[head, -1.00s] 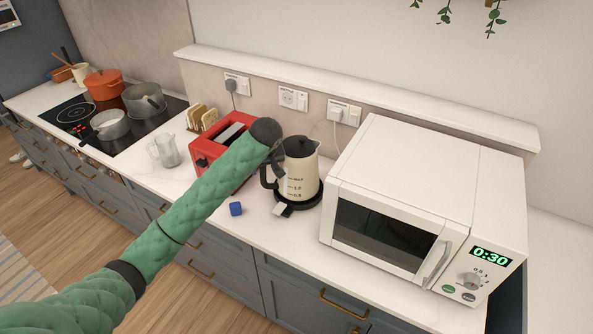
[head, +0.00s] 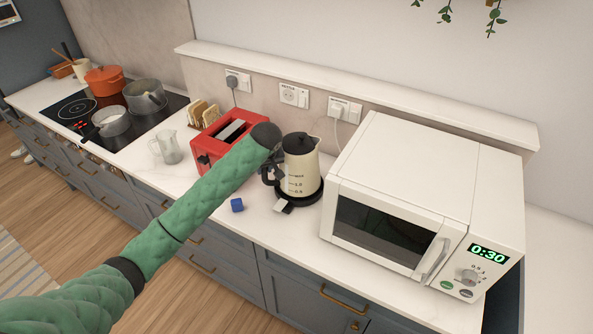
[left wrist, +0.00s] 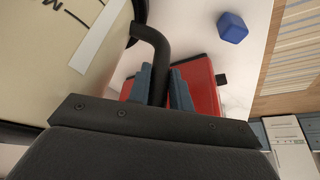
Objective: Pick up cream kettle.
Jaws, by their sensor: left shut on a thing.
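The cream kettle (head: 304,175) has a black lid, a black handle and dark level marks. It stands upright over its black base (head: 311,200) on the white counter; I see no clear gap between them. My left gripper (head: 274,172) is at the handle, on the kettle's left side. In the left wrist view, its two grey-blue fingers (left wrist: 161,88) are shut on the black handle (left wrist: 153,45). The cream body (left wrist: 35,35) fills the upper left there. The arm's dark wrist hides part of the gripper in the head view. My right gripper is not in view.
A white microwave (head: 430,185) stands close on the kettle's right. A red toaster (head: 210,148) is on the left, partly behind my arm. A blue cube (head: 237,205) lies in front. A glass jug (head: 167,147) and a hob (head: 75,115) with pots are farther left.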

